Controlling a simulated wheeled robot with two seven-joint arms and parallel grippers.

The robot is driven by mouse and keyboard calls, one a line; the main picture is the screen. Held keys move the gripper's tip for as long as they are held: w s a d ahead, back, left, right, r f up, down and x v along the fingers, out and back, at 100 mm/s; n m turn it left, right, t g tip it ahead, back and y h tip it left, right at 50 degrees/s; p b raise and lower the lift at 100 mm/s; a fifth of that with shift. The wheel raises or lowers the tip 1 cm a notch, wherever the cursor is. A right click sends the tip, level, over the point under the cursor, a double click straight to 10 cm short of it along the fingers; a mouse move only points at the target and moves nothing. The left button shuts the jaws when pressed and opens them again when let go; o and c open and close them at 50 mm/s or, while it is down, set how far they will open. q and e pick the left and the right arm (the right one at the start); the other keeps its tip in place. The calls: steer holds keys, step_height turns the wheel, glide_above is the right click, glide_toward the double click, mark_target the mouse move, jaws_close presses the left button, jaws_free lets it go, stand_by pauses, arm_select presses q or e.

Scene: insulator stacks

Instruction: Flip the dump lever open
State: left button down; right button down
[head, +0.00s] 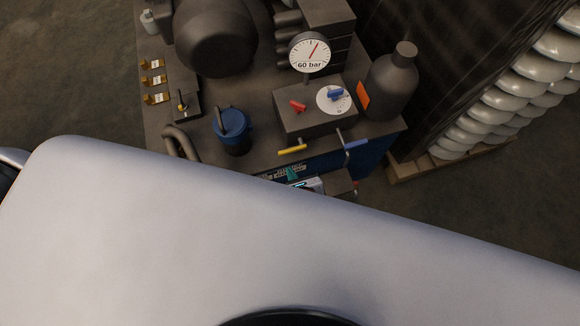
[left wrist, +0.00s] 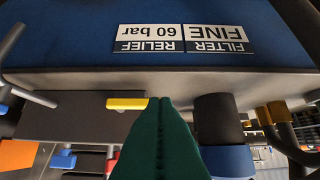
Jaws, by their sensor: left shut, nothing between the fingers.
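A dark valve block (head: 312,105) carries a yellow-handled lever (head: 293,149) at its front, a blue-handled lever (head: 355,144) to the right, and a small red lever (head: 298,106) on top. No readable label tells which one is the dump lever. My left gripper (head: 293,173) shows its teal fingers just below the yellow handle. In the left wrist view my closed fingers (left wrist: 160,101) are empty, their tips beside the right end of the yellow handle (left wrist: 127,103). I cannot tell whether they touch. My right gripper is not in view.
Upside-down filter and relief labels (left wrist: 185,38) show on the blue front. My pale arm hides the lower head view.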

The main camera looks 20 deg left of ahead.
mark_target(285, 162)
arm_select(q)
steer(key=b+x, duration=0.1)
steer(key=x, duration=0.7)
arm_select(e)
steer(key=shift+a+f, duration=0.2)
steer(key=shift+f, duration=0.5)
